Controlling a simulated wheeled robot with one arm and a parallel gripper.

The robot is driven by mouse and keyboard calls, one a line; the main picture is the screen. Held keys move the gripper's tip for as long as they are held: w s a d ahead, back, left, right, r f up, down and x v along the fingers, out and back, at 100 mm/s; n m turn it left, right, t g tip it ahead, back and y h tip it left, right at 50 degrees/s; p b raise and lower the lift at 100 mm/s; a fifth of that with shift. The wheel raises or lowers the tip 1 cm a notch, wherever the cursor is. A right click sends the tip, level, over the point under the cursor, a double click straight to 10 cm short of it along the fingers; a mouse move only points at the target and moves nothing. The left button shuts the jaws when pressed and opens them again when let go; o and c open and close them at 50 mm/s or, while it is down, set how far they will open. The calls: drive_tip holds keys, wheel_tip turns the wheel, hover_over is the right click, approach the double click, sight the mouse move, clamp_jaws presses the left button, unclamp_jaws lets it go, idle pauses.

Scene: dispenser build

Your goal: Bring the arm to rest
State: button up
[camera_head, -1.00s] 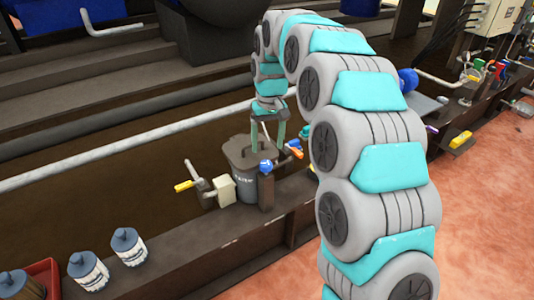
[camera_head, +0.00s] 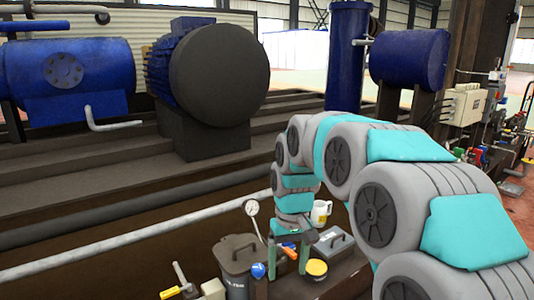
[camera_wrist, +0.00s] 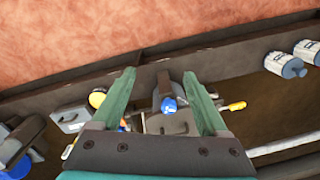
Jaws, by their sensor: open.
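My gripper (camera_head: 288,258) hangs fingers-down at the end of my grey and teal arm, just right of a dark lidded bin (camera_head: 238,262). Its two green fingers are apart with nothing held between them. In the wrist view my gripper (camera_wrist: 160,78) is spread open, with a blue knob (camera_wrist: 170,105) on a dark post showing beyond the gap. An orange-handled item (camera_head: 289,252) shows between the fingers in the head view; whether they touch it cannot be told.
A yellow round lid (camera_head: 316,268), a grey case (camera_head: 335,247), a white mug (camera_head: 321,212) and a dial gauge (camera_head: 252,207) crowd around my gripper. A long pale pipe (camera_head: 120,257) runs behind. Large blue tanks (camera_head: 68,72) stand at the back.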

drive_tip(key=s+d+f+m, duration=0.1)
drive_tip(key=s+d, duration=0.2)
drive_tip(key=s, duration=0.7)
drive_tip(key=s+d+f+m, duration=0.1)
drive_tip(key=s+d, duration=0.3)
drive_tip(key=s, duration=0.6)
drive_tip(key=s+d+f+m+g, duration=0.1)
drive_tip(key=s+d+f, duration=0.2)
drive_tip(key=s, duration=0.6)
drive_tip(key=shift+s+d, duration=0.2)
drive_tip(key=shift+s, duration=0.2)
